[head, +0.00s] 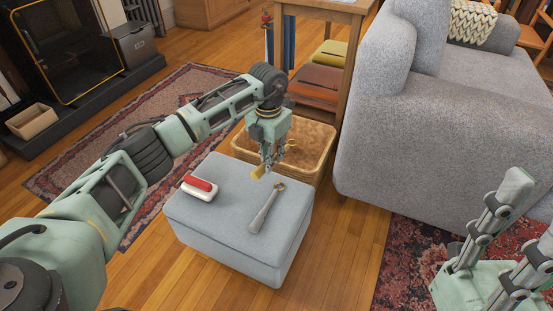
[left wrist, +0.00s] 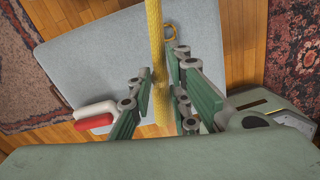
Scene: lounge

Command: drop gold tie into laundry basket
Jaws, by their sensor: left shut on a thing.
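The gold tie (head: 258,172) hangs from my left gripper (head: 267,158), which is shut on it. In the left wrist view the tie (left wrist: 157,50) runs as a yellow textured strip between the fingers. The laundry basket (head: 322,163) is a woven tan basket on the floor behind the grey ottoman. In the head view the gripper shows in front of the basket, near the ottoman's far edge; its exact height over either is hard to tell. My right gripper (head: 528,212) is at the lower right, fingers apart and empty.
The grey ottoman (head: 215,222) bears a red and white brush (head: 199,188) and a grey shoehorn (head: 265,210). A grey sofa (head: 420,145) stands right of the basket.

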